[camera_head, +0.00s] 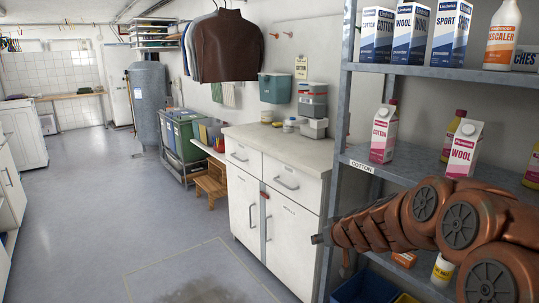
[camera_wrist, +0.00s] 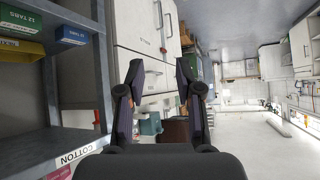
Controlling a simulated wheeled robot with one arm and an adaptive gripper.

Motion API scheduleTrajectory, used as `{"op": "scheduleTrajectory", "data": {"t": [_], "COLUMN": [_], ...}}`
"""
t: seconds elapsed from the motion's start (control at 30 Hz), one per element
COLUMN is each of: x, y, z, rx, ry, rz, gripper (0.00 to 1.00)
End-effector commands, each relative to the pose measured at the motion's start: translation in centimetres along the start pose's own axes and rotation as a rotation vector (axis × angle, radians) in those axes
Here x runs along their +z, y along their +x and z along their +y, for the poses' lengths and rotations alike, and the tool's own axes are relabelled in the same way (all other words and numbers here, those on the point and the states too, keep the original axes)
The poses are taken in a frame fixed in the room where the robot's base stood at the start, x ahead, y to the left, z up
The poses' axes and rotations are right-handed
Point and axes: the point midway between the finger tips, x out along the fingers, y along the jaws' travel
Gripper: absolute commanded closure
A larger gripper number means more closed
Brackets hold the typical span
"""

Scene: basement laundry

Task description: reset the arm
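My arm reaches in from the right of the head view, in front of the metal shelf unit (camera_head: 345,130), and points left. The dark end of my gripper (camera_head: 318,239) shows small beside the shelf post and the white cabinet (camera_head: 283,215). In the wrist view, my gripper (camera_wrist: 158,66) has its two black fingers spread apart. Nothing is held between them. The fingers seem clear of the shelf and cabinet, but the exact gap cannot be told.
A blue bin (camera_head: 365,287) is below. A wooden stool (camera_head: 211,183) stands by the cabinet. The floor (camera_head: 90,215) at left is open. Clothes (camera_head: 228,48) hang above.

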Motion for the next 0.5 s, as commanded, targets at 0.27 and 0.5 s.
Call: {"op": "scheduleTrajectory", "data": {"t": [0.27, 0.5], "x": [0.5, 5.0], "y": [-11.3, -21.1], "z": [-9.2, -13.2], "rx": [-0.196, -0.244], "ry": [-0.002, 0.016], "rz": [-0.158, -0.381], "gripper": [0.65, 0.65]}}
